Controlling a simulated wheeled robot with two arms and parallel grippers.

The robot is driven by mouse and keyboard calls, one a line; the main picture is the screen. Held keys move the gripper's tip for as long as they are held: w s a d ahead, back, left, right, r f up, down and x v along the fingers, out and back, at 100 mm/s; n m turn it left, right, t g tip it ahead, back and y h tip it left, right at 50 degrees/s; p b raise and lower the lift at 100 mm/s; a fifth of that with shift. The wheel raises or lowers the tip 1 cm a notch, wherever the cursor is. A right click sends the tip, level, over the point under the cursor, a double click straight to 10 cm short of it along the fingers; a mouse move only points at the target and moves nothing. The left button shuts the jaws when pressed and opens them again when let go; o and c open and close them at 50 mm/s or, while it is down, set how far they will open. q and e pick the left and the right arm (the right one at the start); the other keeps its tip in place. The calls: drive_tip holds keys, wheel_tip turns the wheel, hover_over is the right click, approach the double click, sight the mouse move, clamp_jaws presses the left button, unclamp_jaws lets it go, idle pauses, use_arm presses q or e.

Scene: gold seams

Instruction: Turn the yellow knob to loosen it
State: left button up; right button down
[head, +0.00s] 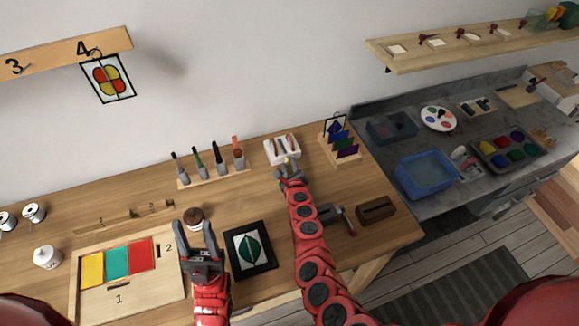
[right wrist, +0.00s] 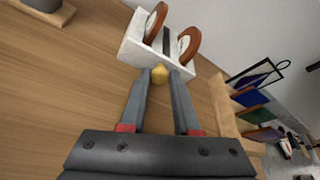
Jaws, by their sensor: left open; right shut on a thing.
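The yellow knob (right wrist: 159,74) sits at the front of a white block device with two brown-rimmed wheels (right wrist: 138,52). My right gripper (right wrist: 160,78) is shut on the yellow knob, with one dark finger on each side of it. In the head view the white device (head: 282,150) stands toward the back of the wooden table, and my right gripper (head: 289,171) reaches its front. My left gripper (head: 196,228) is open and empty, above the table beside a small brown-topped jar (head: 193,218).
A rack of several brushes or tools (head: 210,168) stands left of the device, and a rack of coloured panes (head: 341,142) right of it. A black-framed leaf panel (head: 250,250) lies between my arms. A board with coloured panes (head: 130,285) lies at left.

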drive_tip(key=c, duration=0.6)
unclamp_jaws()
drive_tip(key=shift+c, duration=0.2)
drive_tip(key=shift+s+r, duration=0.15)
drive_tip(key=shift+s, duration=0.25)
drive_tip(key=p+v, duration=0.3)
drive_tip(key=v, duration=1.3)
drive_tip(key=shift+s, duration=0.25)
drive_tip(key=shift+r, duration=0.1)
